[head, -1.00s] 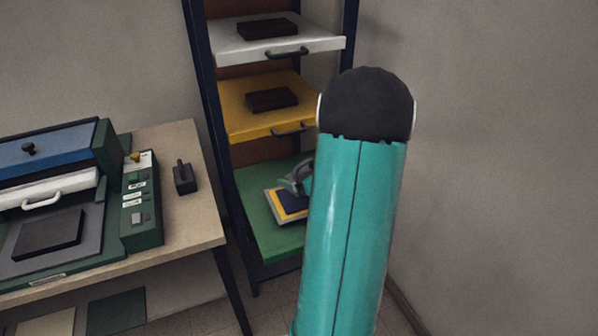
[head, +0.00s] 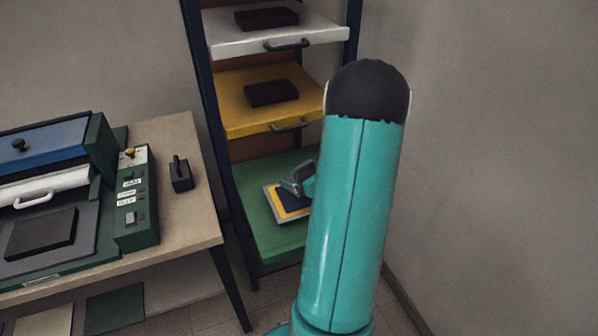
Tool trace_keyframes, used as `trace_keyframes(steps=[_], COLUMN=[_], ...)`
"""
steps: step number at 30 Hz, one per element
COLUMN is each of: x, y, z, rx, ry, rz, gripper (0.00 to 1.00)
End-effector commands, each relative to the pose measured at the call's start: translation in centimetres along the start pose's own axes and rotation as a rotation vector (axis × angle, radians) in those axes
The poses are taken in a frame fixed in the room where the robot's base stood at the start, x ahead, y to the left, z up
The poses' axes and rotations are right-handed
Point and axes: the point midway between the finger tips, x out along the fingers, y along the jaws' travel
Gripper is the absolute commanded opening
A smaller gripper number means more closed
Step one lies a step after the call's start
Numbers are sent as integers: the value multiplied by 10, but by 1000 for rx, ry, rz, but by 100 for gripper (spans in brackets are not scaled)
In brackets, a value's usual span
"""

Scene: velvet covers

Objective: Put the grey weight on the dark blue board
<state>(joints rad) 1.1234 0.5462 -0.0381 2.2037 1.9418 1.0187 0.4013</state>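The grey weight (head: 180,174), a small dark block with an upright handle, stands on the table to the right of the machine's control box. The dark blue board (head: 290,203) lies on top of a yellow piece and a pale piece on the green shelf. My gripper (head: 295,186) is at the far right edge of this stack, low over the board or touching it; I cannot tell which. My arm hides part of the gripper and the right side of the stack. Whether its fingers are open or shut does not show.
The green shelf (head: 259,235) is the lowest of three. The yellow shelf (head: 235,115) and white shelf (head: 228,38) above each bear a dark block. The machine (head: 60,270) with a blue lid fills the table's left. The table's front right (head: 185,230) is clear.

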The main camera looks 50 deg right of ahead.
Motion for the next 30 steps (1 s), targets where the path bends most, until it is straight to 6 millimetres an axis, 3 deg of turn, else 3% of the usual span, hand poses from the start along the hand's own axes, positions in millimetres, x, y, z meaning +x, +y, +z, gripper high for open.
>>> trace_keyframes(steps=[9, 23, 24, 25, 30], x=[9, 11, 10, 10, 11], y=[2, 2, 2, 2, 2], z=[-31, -36, -38, -38, -38], rx=[4, 2, 4, 4, 4], ry=[-4, -5, 0, 0, 0], rz=[-4, -6, -6, -6, -5], gripper=[20, 20, 95, 100, 100])
